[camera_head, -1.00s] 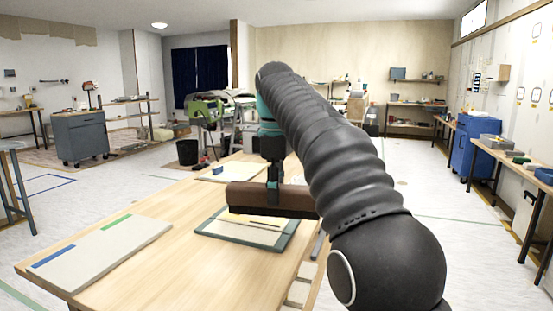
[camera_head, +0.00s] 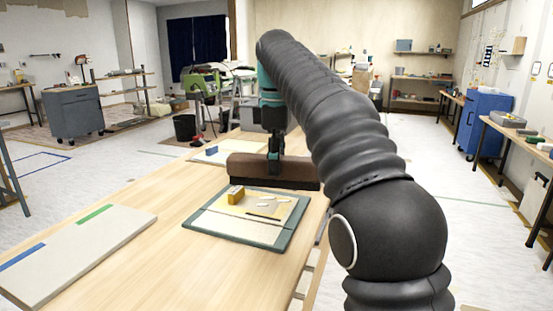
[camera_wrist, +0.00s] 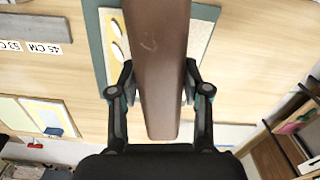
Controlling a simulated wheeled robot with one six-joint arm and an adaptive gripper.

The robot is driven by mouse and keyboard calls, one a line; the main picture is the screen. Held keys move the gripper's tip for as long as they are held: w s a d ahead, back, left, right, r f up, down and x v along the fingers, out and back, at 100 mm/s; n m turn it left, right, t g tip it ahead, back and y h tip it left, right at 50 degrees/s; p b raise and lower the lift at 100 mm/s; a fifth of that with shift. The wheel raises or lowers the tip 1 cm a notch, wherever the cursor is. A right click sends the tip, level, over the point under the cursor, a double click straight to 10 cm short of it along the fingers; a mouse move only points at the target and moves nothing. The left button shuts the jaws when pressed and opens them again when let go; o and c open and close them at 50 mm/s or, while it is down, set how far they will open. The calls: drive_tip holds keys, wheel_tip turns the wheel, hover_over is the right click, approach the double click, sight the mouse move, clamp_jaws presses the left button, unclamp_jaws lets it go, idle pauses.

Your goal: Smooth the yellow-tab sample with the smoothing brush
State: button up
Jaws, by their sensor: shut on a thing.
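The smoothing brush (camera_head: 300,179) is a long dark brown bar, lying crosswise in the head view. My gripper (camera_head: 275,158) is shut on it and holds it around the far edge of the sample board; I cannot tell its height. The brush also fills the middle of the wrist view (camera_wrist: 158,60). The yellow-tab sample (camera_head: 240,229) is a pale panel with a dark green border. In the wrist view the brush hides part of the sample.
A pale board (camera_head: 95,255) with blue and green tabs lies at the table's left. Another pale board with a blue tab (camera_head: 211,151) lies farther back. The wooden table (camera_head: 170,220) is clear between them. A blue cabinet (camera_head: 482,125) stands at the right.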

sight(277, 184)
drive_tip(key=shift+f+b, duration=1.5)
drive_tip(key=shift+f, duration=1.3)
drive_tip(key=shift+f, duration=1.35)
idle(0.3)
drive_tip(key=shift+r, duration=0.15)
idle(1.2)
drive_tip(key=shift+w+d, duration=0.35)
drive_tip(key=shift+w, duration=0.5)
drive_tip(key=shift+w+d, duration=0.3)
drive_tip(key=shift+w, duration=0.55)
drive_tip(key=shift+w+d, duration=0.25)
drive_tip(key=shift+w, duration=0.45)
drive_tip(key=shift+w+d, duration=0.3)
drive_tip(key=shift+w, duration=0.4)
drive_tip(key=shift+w+d, duration=0.25)
drive_tip(key=shift+w, duration=0.45)
drive_tip(key=shift+s+a, duration=0.35)
drive_tip(key=shift+s, duration=0.55)
drive_tip(key=shift+s+a, duration=0.3)
drive_tip(key=shift+s, duration=0.55)
drive_tip(key=shift+s, duration=0.1)
